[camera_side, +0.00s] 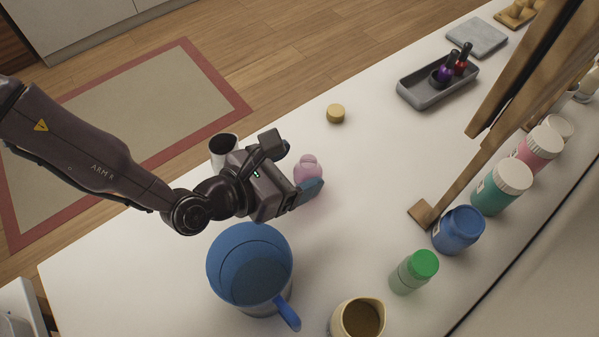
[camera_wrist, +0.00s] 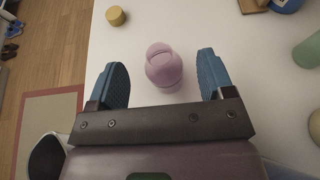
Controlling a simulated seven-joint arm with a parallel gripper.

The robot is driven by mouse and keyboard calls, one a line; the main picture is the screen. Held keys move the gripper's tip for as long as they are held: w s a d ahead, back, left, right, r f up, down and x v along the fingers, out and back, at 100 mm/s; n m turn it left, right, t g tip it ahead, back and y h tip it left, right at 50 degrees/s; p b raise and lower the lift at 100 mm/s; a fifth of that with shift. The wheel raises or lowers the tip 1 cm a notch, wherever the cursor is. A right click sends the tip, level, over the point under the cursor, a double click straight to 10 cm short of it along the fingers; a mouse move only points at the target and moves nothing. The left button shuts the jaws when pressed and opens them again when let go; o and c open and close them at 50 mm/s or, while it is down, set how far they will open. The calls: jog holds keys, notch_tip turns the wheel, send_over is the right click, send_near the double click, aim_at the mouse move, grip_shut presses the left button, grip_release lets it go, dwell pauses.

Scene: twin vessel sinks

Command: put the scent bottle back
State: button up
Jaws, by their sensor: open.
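A small pink bottle, which I take for the scent bottle (camera_side: 307,168), stands upright on the white counter in the side view. In the wrist view the pink bottle (camera_wrist: 164,70) shows between the two blue fingers, near their tips, with a gap on each side. My gripper (camera_side: 299,170) is open and low over the counter, facing the bottle. In the wrist view my gripper (camera_wrist: 160,66) has its fingers wide apart and holds nothing. A grey tray (camera_side: 412,94) at the back holds a purple and a red bottle toward its far end.
A gold cap (camera_side: 336,113) lies behind the bottle. A blue mug (camera_side: 232,262) stands close in front of my gripper, and a dark-mouthed cup (camera_side: 223,146) close behind it. A wooden stand (camera_side: 425,213) and several jars line the right. The counter between bottle and tray is mostly clear.

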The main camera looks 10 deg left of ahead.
jog(key=shift+r, duration=1.8)
jog(key=shift+r, duration=0.1)
jog(key=w+a+r+m+g+y, duration=0.15)
jog(key=a+r+m+y, duration=0.25)
jog(key=a+r+m, duration=1.5)
jog(key=s+a+r+m+g+y, duration=0.1)
jog(key=s+a+r+m+y, duration=0.15)
jog(key=s+a, duration=0.4)
jog(key=s+a+r+m+y, duration=0.1)
jog(key=s+a+r+y, duration=0.15)
jog(key=a, duration=0.75)
jog(key=s+a+m+g, duration=0.1)
jog(key=s+a+m, duration=0.3)
jog(key=s+a, duration=0.3)
jog(key=s, duration=0.4)
jog(key=shift+s+r+y, duration=0.3)
jog(key=shift+s, duration=0.05)
